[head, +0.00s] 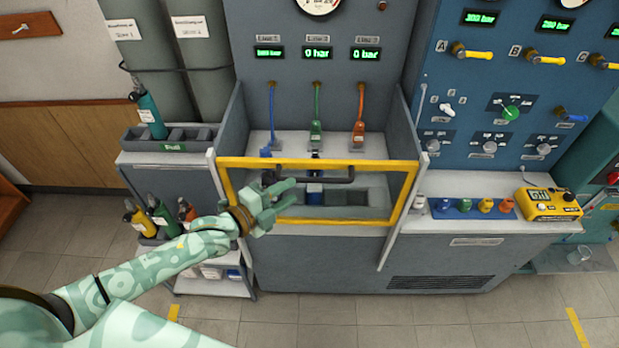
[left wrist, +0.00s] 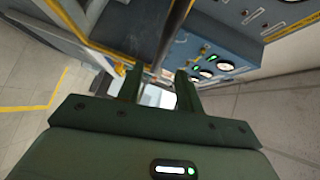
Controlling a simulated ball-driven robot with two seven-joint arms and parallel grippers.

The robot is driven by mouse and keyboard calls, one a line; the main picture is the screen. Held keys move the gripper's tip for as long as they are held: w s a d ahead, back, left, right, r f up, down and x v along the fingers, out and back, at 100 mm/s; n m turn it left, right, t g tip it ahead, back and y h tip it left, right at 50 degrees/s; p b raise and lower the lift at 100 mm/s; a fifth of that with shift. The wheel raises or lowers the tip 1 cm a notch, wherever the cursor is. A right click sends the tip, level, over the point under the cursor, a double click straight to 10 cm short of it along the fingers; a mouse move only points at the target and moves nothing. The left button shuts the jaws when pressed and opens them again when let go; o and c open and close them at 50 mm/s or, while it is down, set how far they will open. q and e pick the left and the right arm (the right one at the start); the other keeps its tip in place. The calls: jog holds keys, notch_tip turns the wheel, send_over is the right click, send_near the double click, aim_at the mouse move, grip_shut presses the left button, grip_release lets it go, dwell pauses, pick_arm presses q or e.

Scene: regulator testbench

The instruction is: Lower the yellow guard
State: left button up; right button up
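The yellow guard (head: 380,166) is a rectangular yellow frame across the front of the grey test bench, with a dark handle (head: 335,179) just under its top bar. Blue, green and orange hoses hang behind it. My left gripper (head: 293,193) is at the left part of the guard, close to the handle's left end, with its fingers pointing right. In the left wrist view the two fingers (left wrist: 157,88) stand apart, with a dark bar running beyond them. I cannot tell whether they touch the handle. My right gripper is not in view.
A blue panel (head: 480,110) with valves stands at the right, above a ledge with coloured fittings and a yellow device (head: 548,204). A rack holding a teal bottle (head: 149,115) and a cart with more bottles are at the left. The floor in front is clear.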

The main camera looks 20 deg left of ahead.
aim_at(310, 178)
pick_arm(q)
jog(key=x, duration=0.8)
jog(key=shift+a, duration=0.1)
jog(key=shift+f, duration=0.1)
grip_shut()
